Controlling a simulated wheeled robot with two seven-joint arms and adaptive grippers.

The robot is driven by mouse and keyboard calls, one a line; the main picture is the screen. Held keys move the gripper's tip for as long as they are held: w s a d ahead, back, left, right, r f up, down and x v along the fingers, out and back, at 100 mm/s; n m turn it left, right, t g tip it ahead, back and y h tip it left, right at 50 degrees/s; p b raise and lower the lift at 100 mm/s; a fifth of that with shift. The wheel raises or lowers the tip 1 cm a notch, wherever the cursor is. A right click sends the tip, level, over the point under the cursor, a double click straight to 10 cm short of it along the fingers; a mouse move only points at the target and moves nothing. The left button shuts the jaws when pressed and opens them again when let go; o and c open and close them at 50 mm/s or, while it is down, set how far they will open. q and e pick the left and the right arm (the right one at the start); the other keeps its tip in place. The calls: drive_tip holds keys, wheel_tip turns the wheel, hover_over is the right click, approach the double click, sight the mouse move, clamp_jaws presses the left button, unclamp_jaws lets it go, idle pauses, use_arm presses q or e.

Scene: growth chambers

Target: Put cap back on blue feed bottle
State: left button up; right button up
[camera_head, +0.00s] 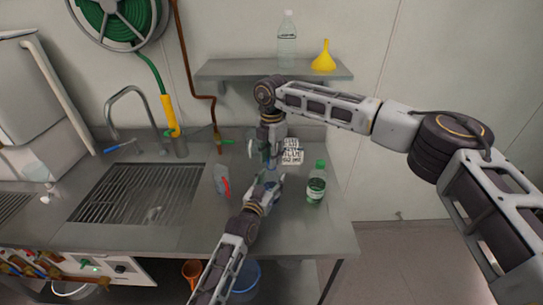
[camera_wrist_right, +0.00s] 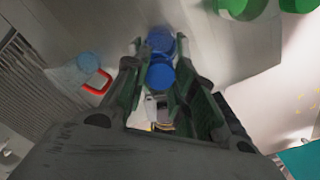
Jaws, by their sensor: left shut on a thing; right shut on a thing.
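My right gripper (camera_head: 271,160) points down over the counter, its fingers shut on the blue cap. In the right wrist view, two round blue shapes, one of them the cap (camera_wrist_right: 160,76), show close together between the fingers (camera_wrist_right: 160,52); whether they touch is unclear. My left gripper (camera_head: 268,186) comes in from below, just under the right one, and is shut on the blue feed bottle (camera_head: 271,177). The bottle is mostly hidden by the grippers, so its tilt and the seating of the cap cannot be told.
A green-capped bottle (camera_head: 316,184) stands close on the right. A clear bottle with a red part (camera_head: 222,180) stands on the left beside the sink grate (camera_head: 135,194). A white rack (camera_head: 292,153) lies behind. A shelf (camera_head: 240,69) hangs above.

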drive_tip(key=shift+f, duration=0.55)
idle(0.7)
drive_tip(key=m, duration=1.3)
idle(0.5)
drive_tip(key=o, duration=0.7)
drive_tip(key=shift+c, duration=0.2)
drive_tip(key=shift+r, duration=2.2)
